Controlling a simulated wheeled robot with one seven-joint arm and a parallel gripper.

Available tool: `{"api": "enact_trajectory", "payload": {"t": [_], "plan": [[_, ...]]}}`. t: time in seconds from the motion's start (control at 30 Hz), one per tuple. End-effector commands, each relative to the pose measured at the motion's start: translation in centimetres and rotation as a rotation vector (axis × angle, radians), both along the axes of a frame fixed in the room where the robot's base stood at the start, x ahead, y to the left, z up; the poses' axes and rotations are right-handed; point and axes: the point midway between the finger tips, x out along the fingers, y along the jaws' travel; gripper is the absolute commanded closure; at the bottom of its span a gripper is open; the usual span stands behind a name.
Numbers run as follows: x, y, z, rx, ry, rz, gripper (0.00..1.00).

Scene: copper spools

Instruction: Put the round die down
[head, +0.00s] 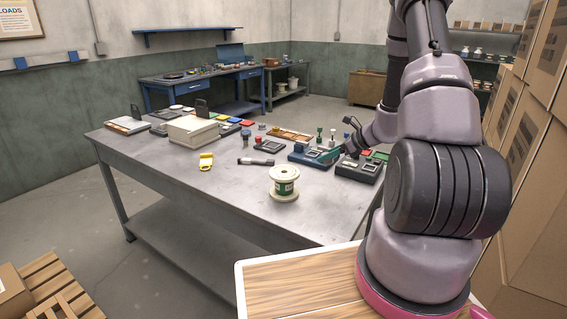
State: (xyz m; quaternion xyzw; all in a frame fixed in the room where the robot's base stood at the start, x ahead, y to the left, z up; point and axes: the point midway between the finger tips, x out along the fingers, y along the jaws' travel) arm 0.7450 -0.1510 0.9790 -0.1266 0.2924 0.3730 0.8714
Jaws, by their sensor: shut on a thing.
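My gripper (346,150) is at the right end of the grey metal workbench (225,205), reached over from the right by my arm. It is low among a blue device (310,154) on its left and a dark grey device (357,170) just in front of it. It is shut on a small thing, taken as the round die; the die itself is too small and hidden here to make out. I cannot tell whether it touches anything below.
A white spool with a green label (284,184) stands at the bench's front. A yellow item (206,161), a dark cylinder (256,161) and a beige box (194,130) lie further left. Stacked cartons (530,130) rise at right. The bench's front left is bare.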

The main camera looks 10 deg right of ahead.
Motion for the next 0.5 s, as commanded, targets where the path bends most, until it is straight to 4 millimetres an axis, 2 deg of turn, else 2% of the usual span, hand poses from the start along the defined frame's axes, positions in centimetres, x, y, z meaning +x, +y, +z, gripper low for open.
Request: {"api": "enact_trajectory", "payload": {"t": [0.2,0.5], "plan": [[0.0,0.0,-3.9,0.003,0.004,-0.001,1.0],[0.0,0.1,-7.4,0.002,0.004,-0.003,1.0]]}}
